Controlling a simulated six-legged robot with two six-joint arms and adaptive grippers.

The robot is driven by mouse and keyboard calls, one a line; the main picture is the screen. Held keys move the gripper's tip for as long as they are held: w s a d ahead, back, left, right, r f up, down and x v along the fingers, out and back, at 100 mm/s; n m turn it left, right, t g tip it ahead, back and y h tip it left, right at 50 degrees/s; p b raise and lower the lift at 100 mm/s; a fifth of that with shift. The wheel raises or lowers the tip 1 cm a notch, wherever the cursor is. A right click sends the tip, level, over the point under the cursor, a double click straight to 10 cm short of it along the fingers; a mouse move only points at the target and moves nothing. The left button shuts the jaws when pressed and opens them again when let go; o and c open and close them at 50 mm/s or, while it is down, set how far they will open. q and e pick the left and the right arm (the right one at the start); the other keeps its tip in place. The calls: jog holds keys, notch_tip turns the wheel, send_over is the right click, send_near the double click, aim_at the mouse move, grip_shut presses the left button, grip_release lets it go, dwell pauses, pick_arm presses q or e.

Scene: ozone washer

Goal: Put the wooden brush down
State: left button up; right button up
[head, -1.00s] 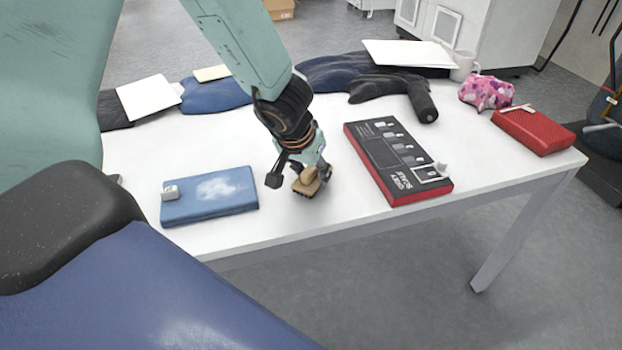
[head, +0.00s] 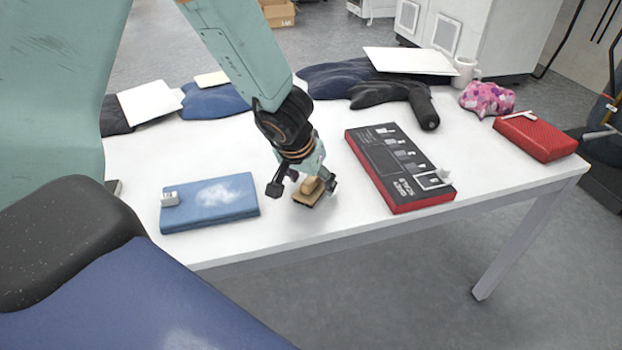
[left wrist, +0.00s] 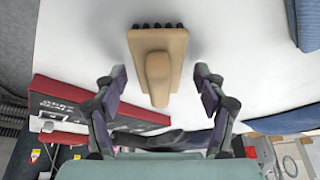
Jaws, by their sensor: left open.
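The wooden brush (head: 309,191) is tan with dark bristles along one edge. It is on the white table (head: 260,222) near the front edge, between the blue case and the red-and-black box. In the left wrist view the brush (left wrist: 158,62) lies ahead of my left gripper (left wrist: 158,90), with its handle end pointing between the fingers. My left gripper (head: 303,185) is open, its fingers on either side of the brush and apart from it. My right gripper is not in view.
A blue case (head: 209,203) lies to the left of the brush. A red-and-black box (head: 398,167) lies to its right. Dark clothing (head: 338,82), a white mug (head: 464,70), a pink patterned pouch (head: 487,98) and a red case (head: 535,135) are farther back or right.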

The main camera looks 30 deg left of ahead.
pick_arm(q)
jog(key=shift+a+r, duration=0.1)
jog(key=shift+r+p, duration=0.3)
jog(key=shift+p, duration=0.05)
jog(key=p+v, duration=0.8)
jog(key=v, duration=0.3)
jog(key=shift+r, duration=0.3)
jog(key=shift+s, duration=0.1)
